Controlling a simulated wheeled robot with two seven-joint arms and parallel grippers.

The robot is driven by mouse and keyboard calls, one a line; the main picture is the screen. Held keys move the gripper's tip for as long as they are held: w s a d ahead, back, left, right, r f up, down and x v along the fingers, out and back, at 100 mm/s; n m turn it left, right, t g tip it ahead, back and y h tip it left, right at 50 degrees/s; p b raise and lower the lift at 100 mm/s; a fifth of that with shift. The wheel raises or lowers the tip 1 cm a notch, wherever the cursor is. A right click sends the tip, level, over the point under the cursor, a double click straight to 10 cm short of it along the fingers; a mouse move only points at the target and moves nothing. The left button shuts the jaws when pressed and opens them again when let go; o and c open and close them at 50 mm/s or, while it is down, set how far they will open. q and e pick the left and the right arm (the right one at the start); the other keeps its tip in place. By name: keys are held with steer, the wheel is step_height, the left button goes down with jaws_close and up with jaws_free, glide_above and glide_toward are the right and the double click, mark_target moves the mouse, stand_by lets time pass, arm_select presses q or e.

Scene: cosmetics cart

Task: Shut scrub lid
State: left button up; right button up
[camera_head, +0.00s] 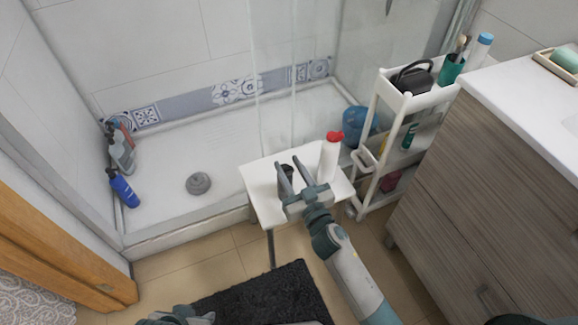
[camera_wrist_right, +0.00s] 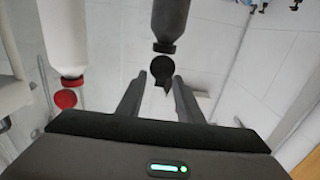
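I cannot read which is the scrub. My right gripper (camera_head: 292,164) is open, its fingers either side of the black lid, apparently without touching. My left gripper (camera_head: 180,318) is partly cut off at the bottom edge.
The small white table (camera_head: 262,206) stands against the shower tray. A white cart (camera_head: 400,103) with several items is to its right, beside a wooden cabinet (camera_head: 450,165). A blue bottle (camera_head: 123,188) and a grey round object (camera_head: 198,183) are in the shower.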

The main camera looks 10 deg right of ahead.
steer(key=shift+w, duration=0.2)
jaws_close()
stand_by(0.3)
